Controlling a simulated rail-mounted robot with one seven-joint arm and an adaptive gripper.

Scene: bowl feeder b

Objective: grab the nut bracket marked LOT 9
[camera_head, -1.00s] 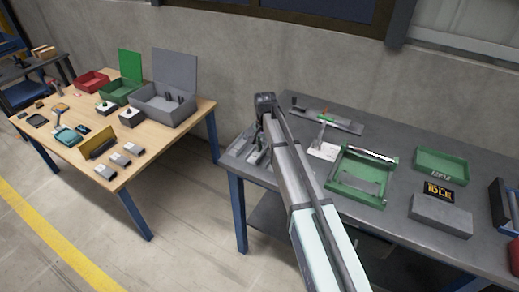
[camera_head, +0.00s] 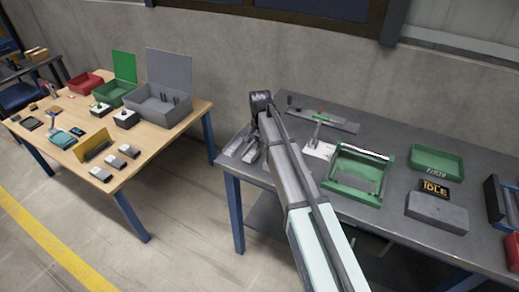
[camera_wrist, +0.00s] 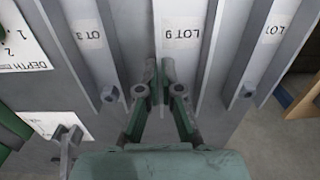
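In the wrist view, the bracket marked LOT 9 (camera_wrist: 182,35) is a grey channel with a white label, in the middle between two similar ones. My gripper (camera_wrist: 159,72) is at its near end, with a thin upright grey edge of the bracket between the fingertips. The gap is narrow; I cannot tell whether the fingers press on it. A bracket on the left (camera_wrist: 88,38) has a partly cut label reading OT 3. One on the right (camera_wrist: 273,25) has a label I cannot read fully. In the head view, my arm hides the gripper's fingertips beside the brackets (camera_head: 247,147).
A white DEPTH sheet (camera_wrist: 22,45) lies left in the wrist view. On the grey table (camera_head: 295,180) in the head view stand a green fixture (camera_head: 356,190), a green tray (camera_head: 436,163) and a grey block with an IDLE display (camera_head: 435,188). A wooden table (camera_head: 165,140) with bins is left.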

